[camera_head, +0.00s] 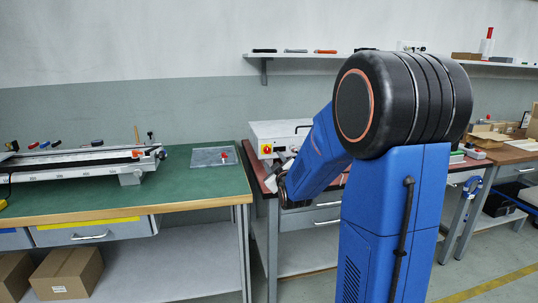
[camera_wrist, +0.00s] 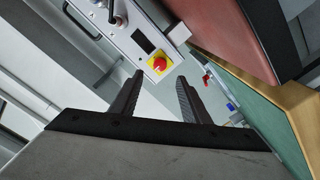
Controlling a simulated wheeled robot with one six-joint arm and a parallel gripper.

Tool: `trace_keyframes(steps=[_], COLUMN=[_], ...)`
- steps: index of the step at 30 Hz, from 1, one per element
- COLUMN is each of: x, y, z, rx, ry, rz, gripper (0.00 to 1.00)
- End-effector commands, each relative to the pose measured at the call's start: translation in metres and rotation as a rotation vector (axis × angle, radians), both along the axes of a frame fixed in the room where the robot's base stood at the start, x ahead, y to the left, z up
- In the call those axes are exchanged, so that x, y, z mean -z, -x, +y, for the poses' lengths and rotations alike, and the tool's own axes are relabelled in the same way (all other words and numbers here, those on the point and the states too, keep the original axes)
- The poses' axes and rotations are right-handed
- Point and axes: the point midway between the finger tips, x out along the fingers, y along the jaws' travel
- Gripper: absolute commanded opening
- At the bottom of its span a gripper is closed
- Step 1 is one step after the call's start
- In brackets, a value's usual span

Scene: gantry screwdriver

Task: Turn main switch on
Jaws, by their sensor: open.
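The main switch (camera_wrist: 158,64) is a red knob on a yellow square plate. It sits on the front panel of a light grey machine box (camera_wrist: 138,30). In the head view the switch (camera_head: 266,149) shows on the left end of the white box (camera_head: 290,129) on the red-topped bench. My gripper (camera_wrist: 158,88) is open and empty in the wrist view. Its fingertips point toward the panel, just short of the switch in the picture, with no visible contact. In the head view my blue arm reaches to the box, and my gripper is mostly hidden there.
A green-topped workbench (camera_head: 100,194) with a long rail device (camera_head: 70,164) stands at the left. A grey plate with a red item (camera_head: 224,156) lies near its right edge. The red bench top (camera_wrist: 235,30) runs close beside the box. A wall shelf (camera_head: 300,54) hangs above.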

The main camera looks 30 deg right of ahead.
Motion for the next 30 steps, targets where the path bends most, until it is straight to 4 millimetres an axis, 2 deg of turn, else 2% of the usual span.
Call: trace_keyframes(steps=[9,15,21,29,30], x=[0.000,0.000,0.000,0.000,0.000], y=[-0.054,-0.077,-0.086,-0.087,-0.087], z=[-0.015,-0.022,-0.025,-0.025,-0.025], rx=[0.000,0.000,0.000,0.000,0.000], ry=[0.000,0.000,0.000,0.000,0.000], rz=[0.000,0.000,0.000,0.000,0.000], gripper=[0.42,0.42,0.42,0.42,0.35])
